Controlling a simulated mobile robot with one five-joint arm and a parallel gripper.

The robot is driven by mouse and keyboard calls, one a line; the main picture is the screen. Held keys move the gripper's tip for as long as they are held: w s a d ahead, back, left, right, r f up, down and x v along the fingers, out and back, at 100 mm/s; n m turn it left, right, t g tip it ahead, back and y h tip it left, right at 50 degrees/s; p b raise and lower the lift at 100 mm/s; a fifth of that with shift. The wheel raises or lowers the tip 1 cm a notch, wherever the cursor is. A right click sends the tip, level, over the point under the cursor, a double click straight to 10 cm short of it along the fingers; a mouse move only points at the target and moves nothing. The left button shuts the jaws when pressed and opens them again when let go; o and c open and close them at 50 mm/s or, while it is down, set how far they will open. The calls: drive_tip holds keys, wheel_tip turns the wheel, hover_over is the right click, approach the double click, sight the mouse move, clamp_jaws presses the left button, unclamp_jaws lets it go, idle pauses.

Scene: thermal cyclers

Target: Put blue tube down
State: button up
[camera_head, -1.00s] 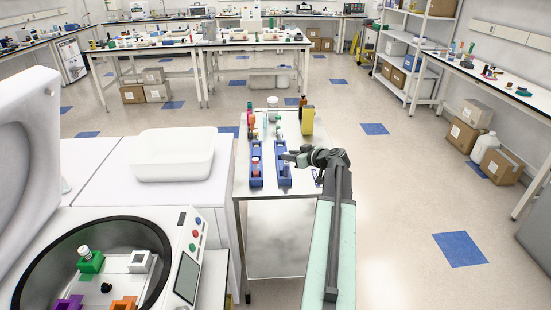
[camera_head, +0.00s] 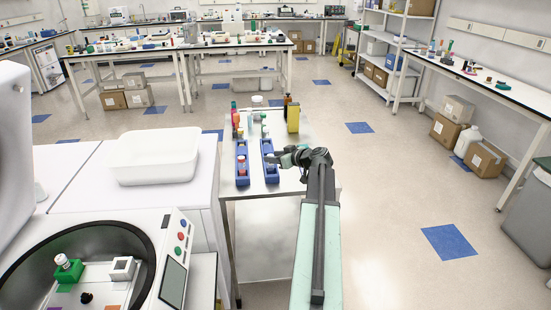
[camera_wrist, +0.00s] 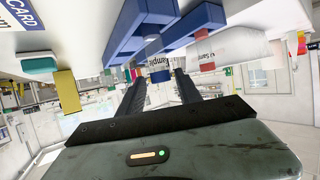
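The blue tube (camera_wrist: 159,75) has a blue cap and a printed label. It shows between the fingertips of my gripper (camera_wrist: 160,82) in the wrist view, which is upside down. In the head view my gripper (camera_head: 283,159) is at the right blue rack (camera_head: 270,176), coming from the right. The tube's lower end meets the rack in the wrist view; how deep it sits is unclear. A left blue rack (camera_head: 242,178) stands beside it, holding a tube with a red band (camera_wrist: 205,66).
Bottles and a yellow box (camera_head: 293,119) stand behind the racks on the small metal table (camera_head: 292,187). A white tub (camera_head: 154,156) is on the left bench. An open centrifuge (camera_head: 166,270) is at the front left.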

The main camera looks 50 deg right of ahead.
drive_tip(key=p+v, duration=0.5)
drive_tip(key=v, duration=0.7)
drive_tip(key=shift+r, duration=0.25)
idle(1.1)
